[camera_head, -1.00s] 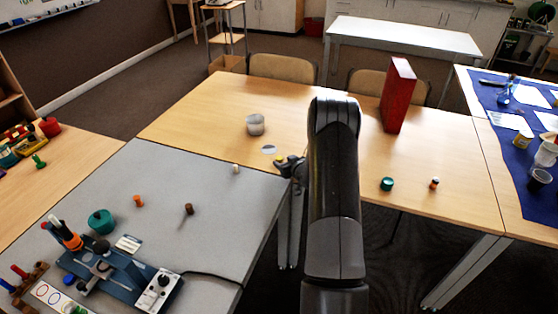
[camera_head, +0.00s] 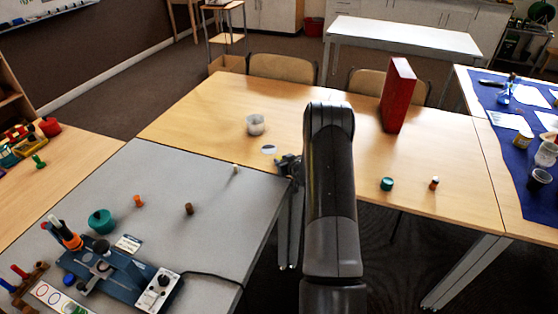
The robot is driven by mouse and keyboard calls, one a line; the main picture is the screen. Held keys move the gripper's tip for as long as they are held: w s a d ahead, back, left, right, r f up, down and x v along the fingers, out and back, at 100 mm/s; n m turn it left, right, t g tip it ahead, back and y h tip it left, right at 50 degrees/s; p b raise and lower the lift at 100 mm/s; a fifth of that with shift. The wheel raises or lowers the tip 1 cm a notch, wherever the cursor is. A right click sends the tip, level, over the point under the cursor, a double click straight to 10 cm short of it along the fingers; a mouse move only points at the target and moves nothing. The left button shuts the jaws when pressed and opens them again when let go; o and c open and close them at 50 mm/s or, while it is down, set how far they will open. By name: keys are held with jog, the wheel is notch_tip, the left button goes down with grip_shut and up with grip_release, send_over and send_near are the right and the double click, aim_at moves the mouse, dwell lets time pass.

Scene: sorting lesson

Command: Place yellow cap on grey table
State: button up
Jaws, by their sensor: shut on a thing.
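My gripper (camera_head: 284,161) is beside the back right corner of the grey table (camera_head: 190,260), near where it meets the wooden table (camera_head: 205,125). It is small in view and partly behind my arm. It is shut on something. The yellow cap is not visible now; a yellow spot showed at the fingertips a second ago, so it is likely the thing held, hidden by the gripper. I cannot tell its height above the tables.
A small white piece (camera_head: 235,169), a brown piece (camera_head: 188,208), an orange piece (camera_head: 138,201) and a teal pot (camera_head: 102,221) stand on the grey table. A blue device (camera_head: 115,270) fills its front. A clear cup (camera_head: 255,124) and white disc (camera_head: 268,149) are behind my gripper.

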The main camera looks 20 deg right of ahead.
grip_shut()
